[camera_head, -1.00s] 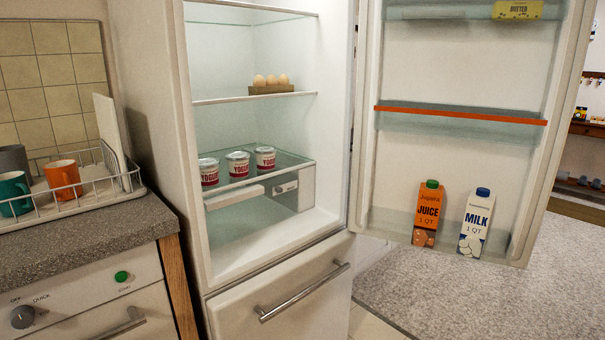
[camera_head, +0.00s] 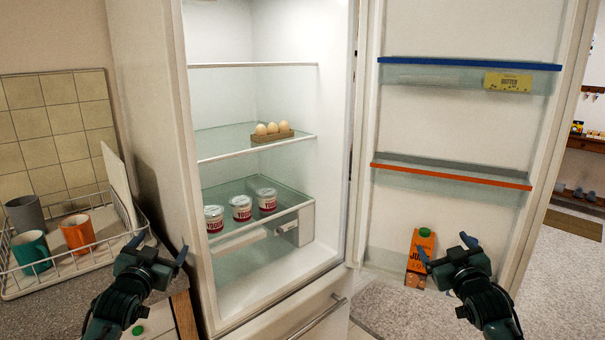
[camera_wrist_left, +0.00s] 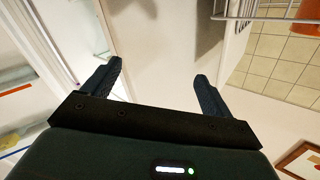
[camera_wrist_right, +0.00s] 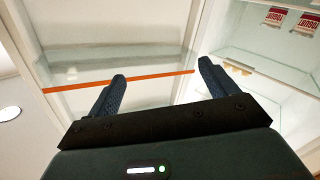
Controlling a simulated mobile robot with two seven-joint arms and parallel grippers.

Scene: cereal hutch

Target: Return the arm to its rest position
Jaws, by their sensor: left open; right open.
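My left gripper (camera_head: 158,252) is raised in front of the dish rack and the fridge's left side, with its fingers apart and nothing between them. Its open fingers also show in the left wrist view (camera_wrist_left: 158,85). My right gripper (camera_head: 445,250) is raised in front of the open fridge door, also open and empty. Its spread fingers show in the right wrist view (camera_wrist_right: 162,82). Behind the right gripper, an orange juice carton (camera_head: 421,255) stands in the door's low shelf, partly covered by the gripper. The milk carton cannot be seen.
The fridge door (camera_head: 450,130) stands open on the right. Inside the fridge are eggs (camera_head: 272,133) and yogurt cups (camera_head: 241,208). At left, a dish rack (camera_head: 75,270) with mugs (camera_head: 78,232) sits on the counter (camera_head: 50,315). Open floor (camera_head: 575,270) lies right of the door.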

